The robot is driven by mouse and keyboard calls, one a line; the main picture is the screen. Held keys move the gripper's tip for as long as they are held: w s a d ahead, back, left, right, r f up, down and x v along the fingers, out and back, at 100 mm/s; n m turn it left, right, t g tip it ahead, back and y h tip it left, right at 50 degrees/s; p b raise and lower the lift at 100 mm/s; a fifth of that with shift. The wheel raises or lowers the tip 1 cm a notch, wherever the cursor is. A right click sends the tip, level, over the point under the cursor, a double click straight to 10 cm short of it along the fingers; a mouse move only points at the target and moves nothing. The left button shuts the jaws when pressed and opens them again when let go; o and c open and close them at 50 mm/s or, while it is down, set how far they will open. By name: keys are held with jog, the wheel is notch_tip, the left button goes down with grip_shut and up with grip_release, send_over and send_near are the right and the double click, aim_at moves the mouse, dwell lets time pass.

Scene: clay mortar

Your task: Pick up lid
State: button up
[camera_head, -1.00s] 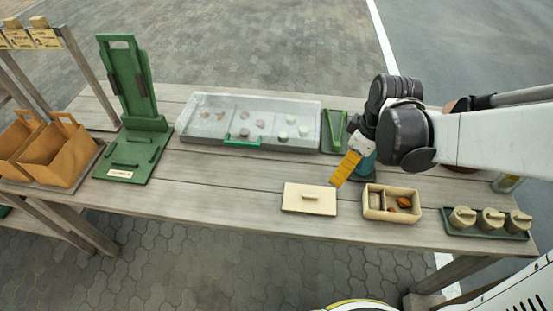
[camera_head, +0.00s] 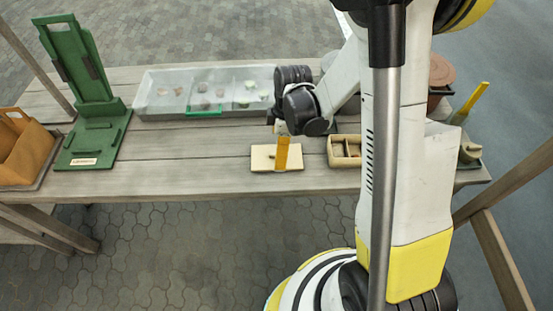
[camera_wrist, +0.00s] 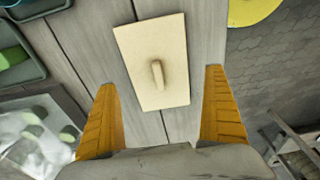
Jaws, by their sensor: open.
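The lid (camera_head: 263,163) is a flat cream rectangle with a small bar handle on top. It lies flat on the wooden table near its front edge. In the wrist view the lid (camera_wrist: 135,50) lies ahead of my gripper, its handle (camera_wrist: 157,74) near the middle between the fingers. My gripper (camera_wrist: 164,110) is open and empty, with a yellow finger on either side. In the head view my gripper (camera_head: 282,152) is above the lid and one finger hides part of it.
A cream box with compartments (camera_head: 335,150) stands right of the lid. A grey tray (camera_head: 150,95) with several pieces lies behind. A green stand (camera_head: 85,70) and brown paper bags (camera_head: 22,150) are at left. The tabletop left of the lid (camera_head: 190,160) is clear.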

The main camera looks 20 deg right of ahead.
aim_at(263, 156)
jog(key=f, duration=0.1)
jog(key=f+b, duration=0.1)
jog(key=f, duration=0.2)
jog(key=shift+w+a+b, duration=0.2)
jog(key=shift+a+b, duration=0.05)
jog(key=shift+b, duration=0.1)
jog(key=shift+r, duration=0.2)
jog(key=c, duration=0.8)
